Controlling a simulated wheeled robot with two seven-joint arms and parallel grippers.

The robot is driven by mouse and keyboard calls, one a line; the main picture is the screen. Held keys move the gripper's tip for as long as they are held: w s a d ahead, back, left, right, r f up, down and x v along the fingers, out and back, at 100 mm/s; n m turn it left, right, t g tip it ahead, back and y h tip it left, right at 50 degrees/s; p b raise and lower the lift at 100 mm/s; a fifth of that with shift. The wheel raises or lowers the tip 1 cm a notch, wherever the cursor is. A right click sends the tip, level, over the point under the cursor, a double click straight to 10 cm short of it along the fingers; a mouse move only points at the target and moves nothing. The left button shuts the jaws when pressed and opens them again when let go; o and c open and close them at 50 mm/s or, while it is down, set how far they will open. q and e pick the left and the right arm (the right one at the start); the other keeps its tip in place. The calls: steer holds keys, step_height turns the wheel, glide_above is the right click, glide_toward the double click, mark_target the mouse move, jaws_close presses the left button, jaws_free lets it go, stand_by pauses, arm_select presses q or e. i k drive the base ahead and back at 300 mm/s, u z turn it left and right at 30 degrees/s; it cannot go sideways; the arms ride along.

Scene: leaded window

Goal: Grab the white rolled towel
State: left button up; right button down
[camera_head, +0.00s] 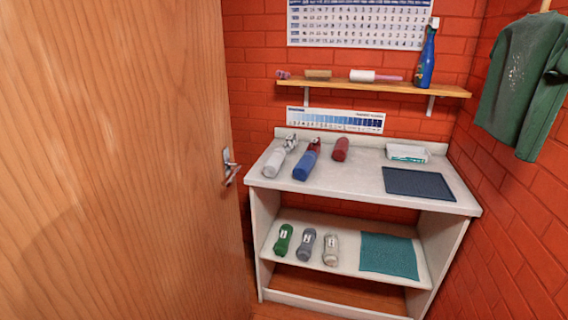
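A white rolled towel (273,163) lies on the left part of the white counter top (350,178). A blue roll (305,166) lies to its right, apart from it. A dark red roll (341,149) lies further right and back, and another red item (314,145) sits behind the blue roll. A small grey-white item (291,141) sits behind the white roll. On the lower shelf are a green roll (283,240), a grey roll (306,244) and a pale, off-white roll (331,249), each with a label. Neither gripper is in view.
A wooden door (110,160) with a handle (230,168) fills the left side. A dark mat (418,183) and a white-and-teal pack (407,153) lie on the counter's right. A teal cloth (389,255) covers the lower shelf's right. A wall shelf (375,85) hangs above.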

mark_target(271, 168)
steer(key=z, duration=0.75)
steer(key=i, duration=1.2)
steer(key=u, duration=0.25)
